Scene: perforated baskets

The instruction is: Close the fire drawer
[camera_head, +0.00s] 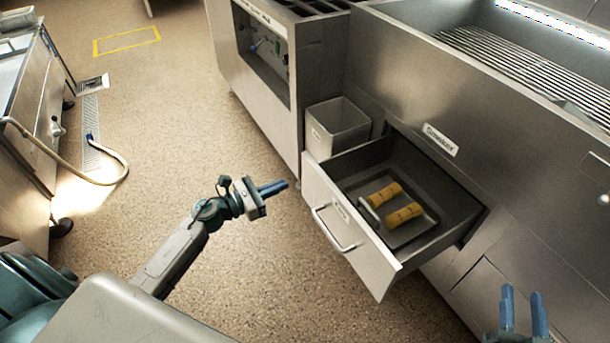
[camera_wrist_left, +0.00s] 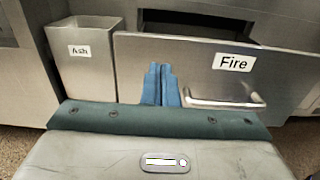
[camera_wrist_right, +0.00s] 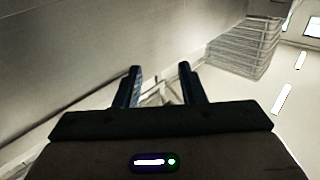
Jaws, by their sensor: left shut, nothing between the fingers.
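The fire drawer (camera_head: 348,232) is pulled open from the steel unit in the head view, with its bar handle (camera_head: 336,230) on the front. In the left wrist view its front panel (camera_wrist_left: 205,62) carries a "Fire" label and the handle (camera_wrist_left: 225,101). Inside lie two yellow rolls (camera_head: 395,205) on a tray. My left gripper (camera_head: 273,188) is shut and empty, in front of the drawer and a little left of it, pointing toward it. In the left wrist view its fingertips (camera_wrist_left: 160,84) show before the panel's left part. My right gripper (camera_head: 523,298) is open and empty at the lower right.
A steel ash bin (camera_head: 338,127) stands just behind the drawer's left side. The steel unit (camera_head: 450,100) fills the right side. A bench (camera_head: 30,130) with a hose (camera_head: 95,182) is at the left. The brown floor (camera_head: 190,110) between is clear.

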